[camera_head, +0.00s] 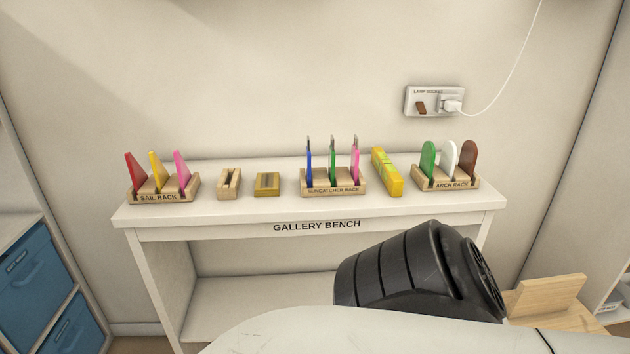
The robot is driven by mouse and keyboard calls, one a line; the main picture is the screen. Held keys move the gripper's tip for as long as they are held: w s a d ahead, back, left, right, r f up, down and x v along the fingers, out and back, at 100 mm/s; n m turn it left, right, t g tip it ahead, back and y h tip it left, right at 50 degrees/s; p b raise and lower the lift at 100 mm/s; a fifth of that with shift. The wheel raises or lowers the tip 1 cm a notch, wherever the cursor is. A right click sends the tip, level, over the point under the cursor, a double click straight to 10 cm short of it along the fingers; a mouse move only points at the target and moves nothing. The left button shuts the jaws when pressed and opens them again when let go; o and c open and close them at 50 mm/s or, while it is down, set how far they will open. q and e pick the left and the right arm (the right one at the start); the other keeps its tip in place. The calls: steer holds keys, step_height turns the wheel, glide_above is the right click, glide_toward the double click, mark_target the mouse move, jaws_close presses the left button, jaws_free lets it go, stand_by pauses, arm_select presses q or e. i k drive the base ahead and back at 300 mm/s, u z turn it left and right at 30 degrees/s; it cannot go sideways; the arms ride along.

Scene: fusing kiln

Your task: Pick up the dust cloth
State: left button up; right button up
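No thing in the camera_head view is plainly a dust cloth. A yellow piece with pale stripes (387,172) lies on the gallery bench (440,204) between the suncatcher rack and the arch rack. I cannot tell whether it is cloth. A small ochre block (267,184) sits left of the suncatcher rack; its material is unclear too. Neither of my grippers shows. A black and white arm part of mine fills the lower middle and covers part of the bench's front and lower shelf.
The sail rack (160,196), suncatcher rack (334,189) and arch rack (445,184) hold coloured pieces. A small slotted wooden stand (229,182) stands beside the sail rack. A lamp socket (434,101) is on the wall. Blue bins (28,280) are at left, a wooden piece (548,297) at lower right.

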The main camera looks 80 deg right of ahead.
mark_target(266, 184)
steer(key=z, duration=3.85)
steer(key=i, duration=1.3)
steer(key=u, duration=2.5)
